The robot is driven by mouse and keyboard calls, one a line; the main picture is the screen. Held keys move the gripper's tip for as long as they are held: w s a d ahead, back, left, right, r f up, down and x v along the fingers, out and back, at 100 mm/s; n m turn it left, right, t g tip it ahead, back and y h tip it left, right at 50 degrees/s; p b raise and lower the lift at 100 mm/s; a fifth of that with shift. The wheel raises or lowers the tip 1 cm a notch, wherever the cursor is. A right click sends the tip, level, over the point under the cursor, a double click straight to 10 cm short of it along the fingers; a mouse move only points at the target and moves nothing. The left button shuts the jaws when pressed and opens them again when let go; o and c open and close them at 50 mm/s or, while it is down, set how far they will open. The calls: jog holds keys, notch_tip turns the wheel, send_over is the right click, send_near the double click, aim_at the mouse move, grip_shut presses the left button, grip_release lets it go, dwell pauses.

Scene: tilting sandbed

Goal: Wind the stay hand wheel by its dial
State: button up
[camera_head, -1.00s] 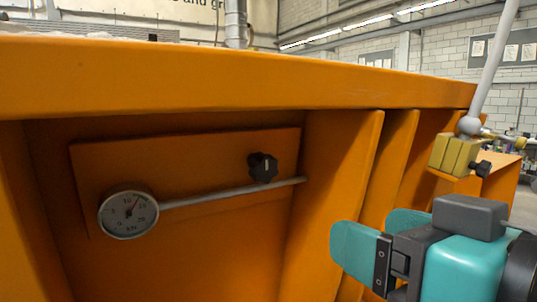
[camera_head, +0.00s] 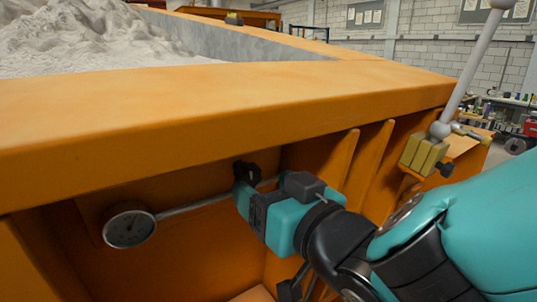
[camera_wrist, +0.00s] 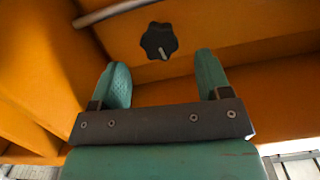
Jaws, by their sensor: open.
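The black lobed hand wheel (camera_head: 246,172) sits on an orange panel under the bed's rim, partly hidden by my gripper. In the wrist view the hand wheel (camera_wrist: 159,41) shows whole, with a pale mark low on its face. The round dial (camera_head: 130,229) is to its left, on a grey rod (camera_head: 200,203); its reading is too small to tell. My gripper (camera_head: 243,190) is close to the wheel. In the wrist view its teal fingers (camera_wrist: 162,72) are apart and empty, with the wheel just beyond and between their tips.
The thick orange rim (camera_head: 220,110) overhangs the panel, with sand (camera_head: 75,35) in the bed above. Upright orange ribs (camera_head: 345,165) stand right of the wheel. A brass block (camera_head: 424,155) with a grey post is further right.

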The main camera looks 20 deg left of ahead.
aim_at(252, 178)
jog(key=p+x, duration=0.2)
jog(key=x, duration=0.2)
jog(key=shift+w+a, duration=0.25)
jog(key=shift+a, duration=0.05)
jog(key=c, duration=0.9)
